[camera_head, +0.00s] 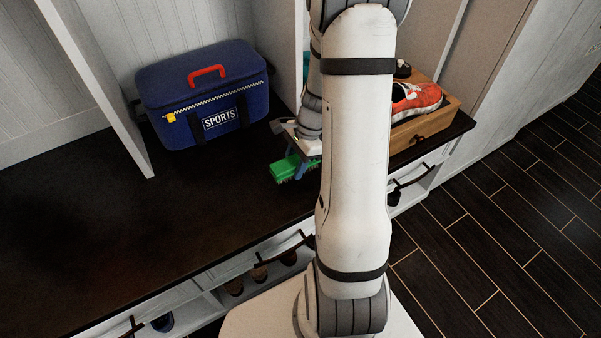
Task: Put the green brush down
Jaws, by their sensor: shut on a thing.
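The green brush (284,170) shows just left of my arm, at or just above the dark bench top (130,225). I cannot tell whether it touches the bench. Its green bristles face down and its right part is hidden behind my arm. My gripper (300,163) is shut on the brush, mostly hidden by my arm's white links.
A blue sports bag (205,95) with a red handle stands at the back left of the bench. A wooden box (425,125) with an orange shoe (415,98) is on the right, past my arm. White dividers rise at the back. The bench's left front is clear.

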